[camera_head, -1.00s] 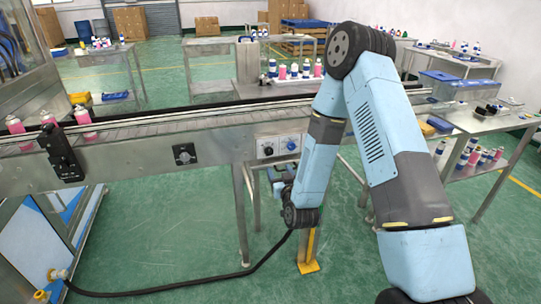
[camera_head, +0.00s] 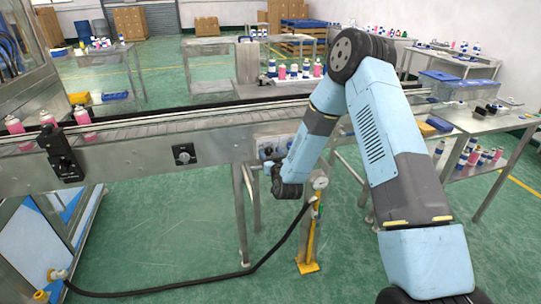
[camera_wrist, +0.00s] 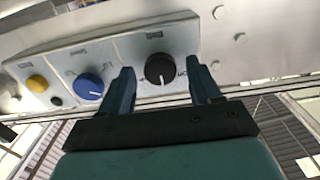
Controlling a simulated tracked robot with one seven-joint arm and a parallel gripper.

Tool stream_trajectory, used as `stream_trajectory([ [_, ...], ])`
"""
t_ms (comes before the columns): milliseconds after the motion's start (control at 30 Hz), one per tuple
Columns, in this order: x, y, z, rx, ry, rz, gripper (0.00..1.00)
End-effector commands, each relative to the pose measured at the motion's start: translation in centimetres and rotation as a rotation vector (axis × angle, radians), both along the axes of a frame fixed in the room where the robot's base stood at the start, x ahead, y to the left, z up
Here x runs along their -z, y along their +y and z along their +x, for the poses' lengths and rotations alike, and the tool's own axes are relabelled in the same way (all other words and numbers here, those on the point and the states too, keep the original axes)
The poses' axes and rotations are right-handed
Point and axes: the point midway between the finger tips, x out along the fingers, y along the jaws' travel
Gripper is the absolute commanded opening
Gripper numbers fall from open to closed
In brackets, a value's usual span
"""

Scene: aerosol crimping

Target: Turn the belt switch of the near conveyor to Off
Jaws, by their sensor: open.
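The near conveyor (camera_head: 120,149) runs across the head view, with a control panel on its side. In the wrist view the grey panel (camera_wrist: 115,45) carries a black rotary knob (camera_wrist: 160,68), a blue rotary knob (camera_wrist: 89,86) and a yellow button (camera_wrist: 37,84). Lettering beside the black knob is too small to read fully, so I cannot tell its setting. My gripper (camera_wrist: 166,86) is open, with one finger on each side of the black knob; I cannot tell whether they touch it. In the head view the fingers are mostly hidden by my arm.
A black box (camera_head: 62,155) and a small black dial plate (camera_head: 184,154) are on the conveyor's side to the left. Pink cans (camera_head: 83,122) stand on the belt. A yellow post (camera_head: 311,235) stands below my wrist, and a black hose (camera_head: 240,274) runs along the floor.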

Motion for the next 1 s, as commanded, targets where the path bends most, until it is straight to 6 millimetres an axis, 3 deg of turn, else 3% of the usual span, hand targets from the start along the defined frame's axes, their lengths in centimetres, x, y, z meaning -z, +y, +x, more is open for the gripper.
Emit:
stream_trajectory([
  [167, -0.01, -0.01, -0.01, 0.0, 0.0, 0.0, 0.63],
  [733, -0.02, -0.08, 0.0, 0.002, -0.001, -0.001, 0.08],
  [1000, -0.03, -0.12, 0.01, 0.002, -0.008, -0.025, 0.07],
])
